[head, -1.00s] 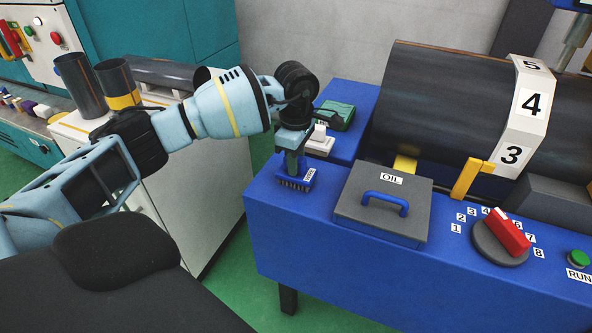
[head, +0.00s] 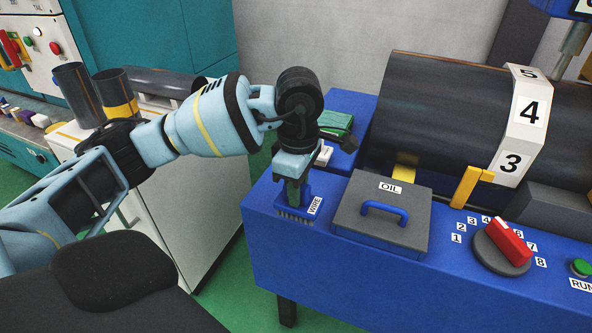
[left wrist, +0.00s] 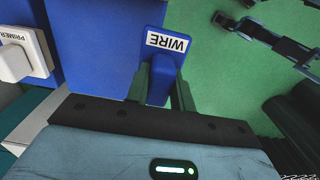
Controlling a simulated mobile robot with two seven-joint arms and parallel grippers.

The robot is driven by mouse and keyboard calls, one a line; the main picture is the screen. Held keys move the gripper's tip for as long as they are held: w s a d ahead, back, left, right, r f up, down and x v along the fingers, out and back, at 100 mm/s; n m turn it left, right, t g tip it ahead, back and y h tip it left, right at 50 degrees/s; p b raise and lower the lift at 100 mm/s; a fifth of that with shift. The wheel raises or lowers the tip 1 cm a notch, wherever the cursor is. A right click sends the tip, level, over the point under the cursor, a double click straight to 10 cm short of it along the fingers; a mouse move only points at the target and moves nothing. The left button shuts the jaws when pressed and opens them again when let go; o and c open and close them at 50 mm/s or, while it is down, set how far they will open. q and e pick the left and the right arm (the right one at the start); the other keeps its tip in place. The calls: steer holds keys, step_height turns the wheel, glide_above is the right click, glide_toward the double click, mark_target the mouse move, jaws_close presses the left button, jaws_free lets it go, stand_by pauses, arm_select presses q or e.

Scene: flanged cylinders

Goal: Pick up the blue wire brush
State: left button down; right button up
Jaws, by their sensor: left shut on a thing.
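The blue wire brush (head: 297,206) has a white WIRE label and grey bristles on its underside. It is at the left end of the blue bench, in line with the bench's left edge in the head view. My left gripper (head: 291,185) is above it, pointing down, with its fingers closed on the brush. In the left wrist view the brush (left wrist: 160,75) sits between the two fingers of my left gripper (left wrist: 163,85), its label facing the camera. Whether the bristles touch the bench is hard to tell.
The grey OIL box (head: 381,215) with a blue handle stands just right of the brush. A white block labelled PRIMER (left wrist: 22,58) and a green item (head: 335,122) lie behind. A large dark cylinder (head: 440,110) fills the back right. Green floor lies left of the bench.

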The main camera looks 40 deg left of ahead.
mark_target(314, 219)
arm_select(q)
steer(key=shift+s+d+r, duration=0.15)
steer(key=shift+s+d, duration=0.75)
steer(key=shift+s, duration=0.15)
steer(key=shift+s+d+r, duration=0.1)
steer(key=shift+s+d, duration=0.8)
steer(key=shift+s, duration=0.1)
steer(key=c, duration=1.7)
jaws_free()
steer(key=shift+c, duration=0.2)
steer(key=c, duration=0.3)
steer(key=m, duration=0.3)
steer(key=d+m, duration=0.1)
steer(key=m, duration=0.1)
steer(key=shift+w+f+m, duration=0.15)
steer(key=shift+f+m, duration=0.15)
steer(key=shift+f, duration=0.05)
steer(key=shift+c, duration=0.2)
steer(key=m, duration=0.3)
steer(key=shift+w+d+f+m, duration=0.1)
steer(key=shift+d+f+m, duration=0.15)
steer(key=shift+m, duration=0.15)
steer(key=m, duration=0.4)
steer(key=d+f+m, duration=0.1)
steer(key=m, duration=0.1)
steer(key=shift+w+m, duration=0.15)
steer(key=shift+m, duration=0.25)
steer(key=m, duration=0.4)
steer(key=shift+d+f, duration=0.2)
steer(key=shift+a, duration=0.1)
